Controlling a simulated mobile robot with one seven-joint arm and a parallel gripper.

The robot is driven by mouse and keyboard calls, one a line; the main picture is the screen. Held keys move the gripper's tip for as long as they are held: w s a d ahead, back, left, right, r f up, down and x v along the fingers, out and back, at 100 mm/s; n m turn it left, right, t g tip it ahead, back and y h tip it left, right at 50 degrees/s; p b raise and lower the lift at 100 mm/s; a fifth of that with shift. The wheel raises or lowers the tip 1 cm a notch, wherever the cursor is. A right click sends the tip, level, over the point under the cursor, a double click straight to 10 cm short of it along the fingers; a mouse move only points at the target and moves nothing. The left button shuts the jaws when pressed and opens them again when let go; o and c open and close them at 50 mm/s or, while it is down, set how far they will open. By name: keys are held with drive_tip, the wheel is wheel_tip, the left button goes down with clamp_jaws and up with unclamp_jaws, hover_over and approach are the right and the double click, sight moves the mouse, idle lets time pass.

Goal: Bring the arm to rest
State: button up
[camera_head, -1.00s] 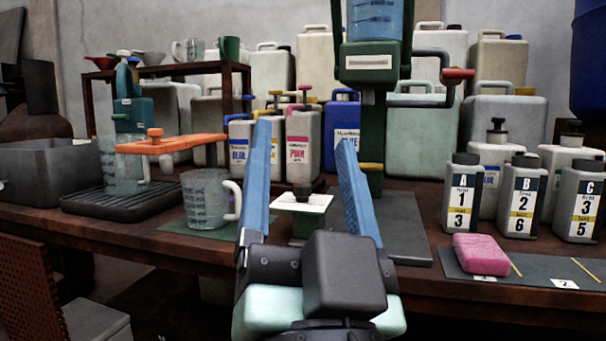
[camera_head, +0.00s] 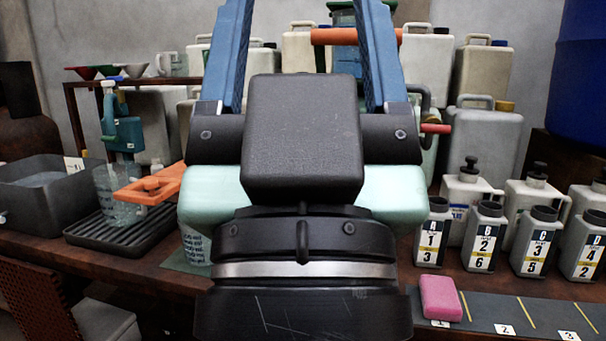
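My gripper (camera_head: 305,50) fills the middle of the head view, raised in front of the bench. Its two blue fingers point up and stand wide apart. Nothing shows held between them; the fingertips are cut off by the top edge. My gripper and wrist hide the middle of the bench, including most of a measuring jug (camera_head: 195,248) behind its left side.
Labelled bottles (camera_head: 484,240) and a pink sponge (camera_head: 440,298) on a dark strip stand right. Large canisters (camera_head: 485,145) line the back.

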wheel_tip(320, 180, up, 36)
drive_tip(key=p, duration=3.4)
drive_tip(key=shift+r, duration=0.2)
drive_tip(key=shift+w, duration=0.1)
